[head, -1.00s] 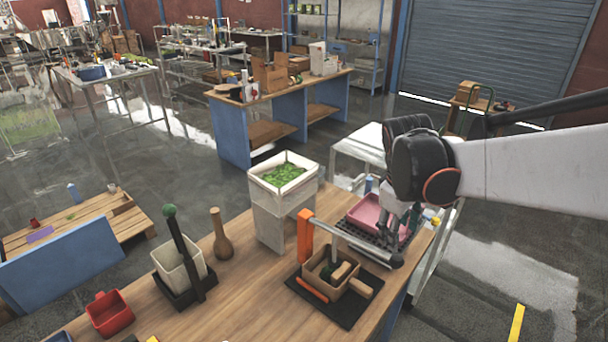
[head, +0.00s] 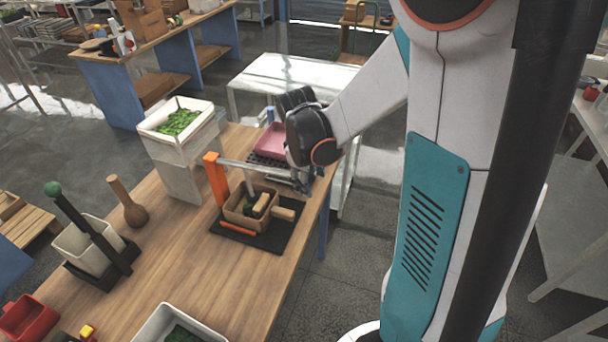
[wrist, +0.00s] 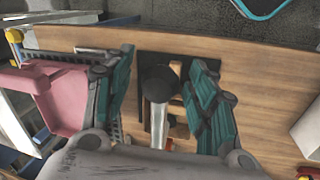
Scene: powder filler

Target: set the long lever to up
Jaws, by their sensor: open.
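The long lever (head: 255,171) is a grey bar running from the top of an orange post (head: 213,180) toward my gripper. It lies roughly level, sloping slightly down in the head view. In the wrist view the grey bar (wrist: 159,120) ends in a dark round knob (wrist: 159,84). My gripper (head: 301,183) is at the knob end of the lever. In the wrist view my open gripper (wrist: 163,70) has one teal finger on each side of the knob, with visible gaps. In the head view my wrist partly hides the knob.
A wooden box (head: 240,214) with wooden pieces sits on a black mat (head: 277,240) under the lever. A pink tray (wrist: 58,98) is beside my left finger. A white hopper (head: 158,125) with green contents and a green-knobbed black lever (head: 75,215) stand left.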

